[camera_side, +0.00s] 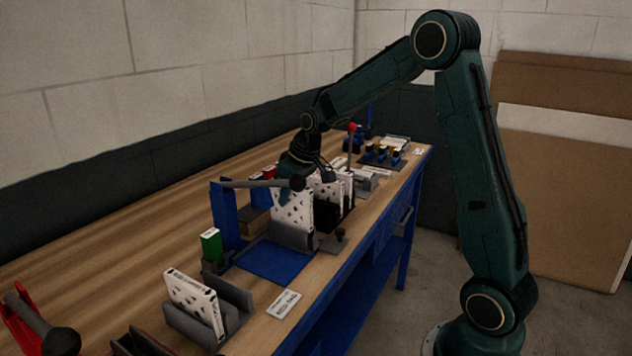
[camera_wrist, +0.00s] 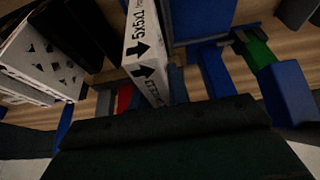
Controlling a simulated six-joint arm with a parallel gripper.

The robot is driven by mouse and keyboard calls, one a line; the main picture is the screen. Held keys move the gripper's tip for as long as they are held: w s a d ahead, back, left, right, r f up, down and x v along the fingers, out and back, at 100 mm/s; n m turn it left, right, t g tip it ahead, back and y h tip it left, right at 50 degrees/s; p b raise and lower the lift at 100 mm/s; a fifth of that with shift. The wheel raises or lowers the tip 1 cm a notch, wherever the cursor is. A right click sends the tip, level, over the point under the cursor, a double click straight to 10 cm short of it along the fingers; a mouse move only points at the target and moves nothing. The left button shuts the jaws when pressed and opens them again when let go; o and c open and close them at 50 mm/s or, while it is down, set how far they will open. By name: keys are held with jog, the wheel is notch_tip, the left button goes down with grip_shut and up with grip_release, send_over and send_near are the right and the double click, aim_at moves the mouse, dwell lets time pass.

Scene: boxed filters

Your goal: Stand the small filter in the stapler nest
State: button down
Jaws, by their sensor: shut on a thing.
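The small filter (camera_side: 293,212) is a thin white box with dark marks, upright in the side view. My gripper (camera_side: 304,178) is above it and shut on its top. In the wrist view, the filter (camera_wrist: 145,50) shows its edge with "5x5x1" and black arrows. The stapler (camera_side: 226,213) has a blue upright, a dark lever across the top and a blue base plate. Its grey nest (camera_side: 290,237) is right at the filter's lower edge. I cannot tell whether the filter rests on the nest's floor. My fingertips are mostly hidden in both views.
More white filters (camera_side: 330,188) stand in a black rack just behind. Another filter (camera_side: 193,298) leans in a grey holder in front, beside a label card (camera_side: 284,304). A green box (camera_side: 211,246) stands left of the stapler. A red-knobbed lever (camera_side: 352,128) rises farther back.

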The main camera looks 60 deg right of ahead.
aim_at(289, 224)
jog(key=shift+f, duration=2.25)
dwell(1.1)
jog(key=c, duration=1.3)
grip_release()
jog(key=shift+o, duration=0.2)
jog(key=v, duration=1.3)
jog(key=shift+s+r, duration=0.15)
jog(key=shift+r, duration=0.2)
